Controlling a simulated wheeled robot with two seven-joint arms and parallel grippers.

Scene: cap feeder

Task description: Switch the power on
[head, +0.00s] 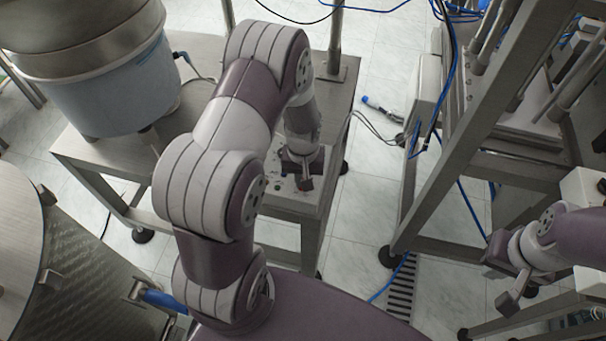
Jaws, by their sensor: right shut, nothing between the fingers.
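A control panel (281,196) with several small buttons or switches sits on the front right part of the metal table. My left arm reaches across the middle of the view, and its left gripper (305,183) points down just above or at this panel. The gripper hides part of the panel, and I cannot tell whether its fingers touch a switch or whether they are open. The power switch cannot be picked out among the small controls. My right gripper (509,301) is at the right edge of the view, shut and empty, far from the panel.
A large metal feeder bowl (108,88) stands on the metal table (205,52) at the left. A big metal drum (75,270) is at the lower left. A metal frame machine (455,150) with blue hoses fills the right. Tiled floor (352,215) lies between.

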